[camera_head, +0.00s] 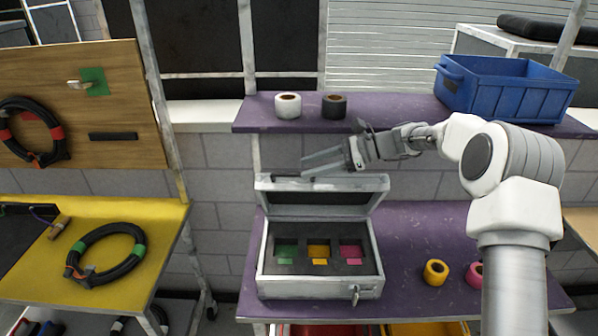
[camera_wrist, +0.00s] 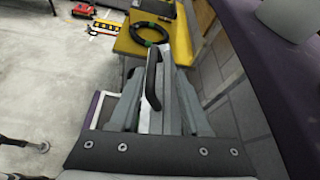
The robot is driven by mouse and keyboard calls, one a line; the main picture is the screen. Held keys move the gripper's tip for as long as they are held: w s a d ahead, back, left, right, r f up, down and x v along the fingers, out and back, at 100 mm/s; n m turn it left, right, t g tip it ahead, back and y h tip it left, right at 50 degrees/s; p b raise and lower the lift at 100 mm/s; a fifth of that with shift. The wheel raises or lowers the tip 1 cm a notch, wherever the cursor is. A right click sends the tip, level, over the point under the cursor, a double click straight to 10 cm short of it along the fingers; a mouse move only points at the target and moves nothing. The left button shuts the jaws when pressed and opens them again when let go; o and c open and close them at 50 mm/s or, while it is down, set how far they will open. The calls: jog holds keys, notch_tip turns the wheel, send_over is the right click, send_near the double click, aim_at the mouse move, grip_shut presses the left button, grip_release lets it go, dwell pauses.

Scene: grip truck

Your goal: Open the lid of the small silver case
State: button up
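The small silver case (camera_head: 319,286) stands on the purple lower shelf. Its lid (camera_head: 320,198) is raised and stands roughly upright at the back, showing the dark lining. The foam inside has green, yellow and pink pieces. A latch (camera_head: 355,293) hangs on the case's front right. My gripper (camera_head: 304,166) is just above the lid's top edge, pointing left. In the wrist view, my gripper (camera_wrist: 158,92) has its two grey fingers apart, with the lid's edge and black handle (camera_wrist: 152,80) seen between them. I cannot tell whether a finger touches the lid.
The upper purple shelf holds a white tape roll (camera_head: 288,105), a black tape roll (camera_head: 334,106) and a blue crate (camera_head: 508,88). Yellow (camera_head: 436,272) and pink (camera_head: 474,273) rolls sit right of the case. A yellow table (camera_head: 150,215) with a coiled cable stands left.

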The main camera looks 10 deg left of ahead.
jog(key=b+v, duration=0.1)
jog(key=v, duration=1.2)
jog(key=shift+d, duration=0.1)
jog(key=shift+r, duration=0.1)
